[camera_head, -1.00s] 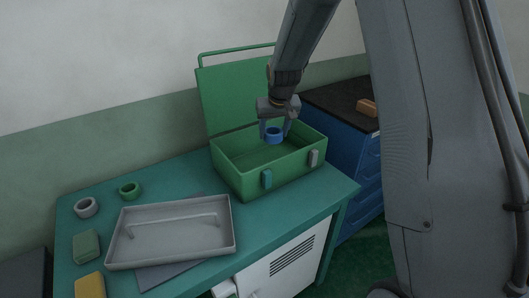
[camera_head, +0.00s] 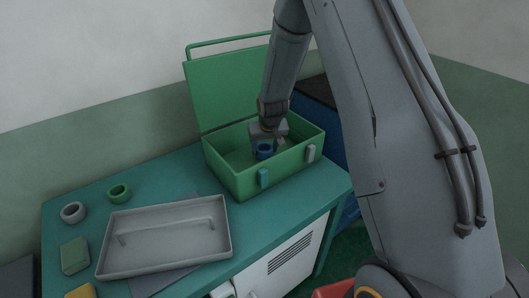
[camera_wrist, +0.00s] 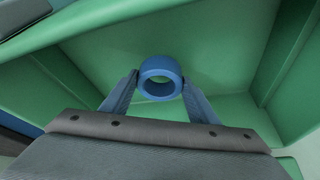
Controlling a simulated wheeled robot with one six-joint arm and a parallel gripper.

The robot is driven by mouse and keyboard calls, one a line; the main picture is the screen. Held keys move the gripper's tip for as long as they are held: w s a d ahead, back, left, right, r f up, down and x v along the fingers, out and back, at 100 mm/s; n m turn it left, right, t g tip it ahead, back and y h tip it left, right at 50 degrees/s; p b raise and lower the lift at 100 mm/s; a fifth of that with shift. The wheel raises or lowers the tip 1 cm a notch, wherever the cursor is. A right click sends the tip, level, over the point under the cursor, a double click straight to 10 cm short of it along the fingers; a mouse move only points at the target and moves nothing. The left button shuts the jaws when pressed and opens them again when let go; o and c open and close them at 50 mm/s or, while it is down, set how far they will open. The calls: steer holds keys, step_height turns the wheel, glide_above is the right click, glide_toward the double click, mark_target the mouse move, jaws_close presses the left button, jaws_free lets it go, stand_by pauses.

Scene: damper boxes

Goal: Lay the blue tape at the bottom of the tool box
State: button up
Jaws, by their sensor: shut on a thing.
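The blue tape (camera_head: 264,151) is a small ring held between the fingers of my gripper (camera_head: 266,147). In the wrist view the tape (camera_wrist: 160,78) sits between the two fingertips of my gripper (camera_wrist: 160,84), its hole facing the camera. The green tool box (camera_head: 232,180) stands open on the bench with its lid (camera_head: 225,85) raised at the back. My gripper reaches down inside the box, and the tape is below the rim level. The green interior surrounds it in the wrist view. I cannot tell whether the tape touches the box floor.
A grey tray (camera_head: 165,262) with a handle stands on the teal bench (camera_head: 70,205), left of the box. A grey tape roll (camera_head: 73,212), a green tape roll (camera_head: 119,193), a green block (camera_head: 75,256) and a yellow block (camera_head: 80,291) lie at the left.

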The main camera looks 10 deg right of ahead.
steer(key=shift+f, duration=1.25)
steer(key=shift+f, duration=0.1)
steer(key=o, duration=1.1)
steer(key=shift+c, duration=0.2)
steer(key=shift+r, duration=0.25)
steer(key=b+v, duration=0.3)
steer(key=v, duration=0.7)
steer(key=s+r+g, duration=0.1)
steer(key=s+r, duration=0.1)
steer(key=s, duration=1.2)
steer(key=s+r+g, duration=0.2)
steer(key=s+r, duration=0.1)
steer(key=s, duration=1.1)
steer(key=shift+s+d, duration=0.2)
steer(key=shift+s, duration=0.15)
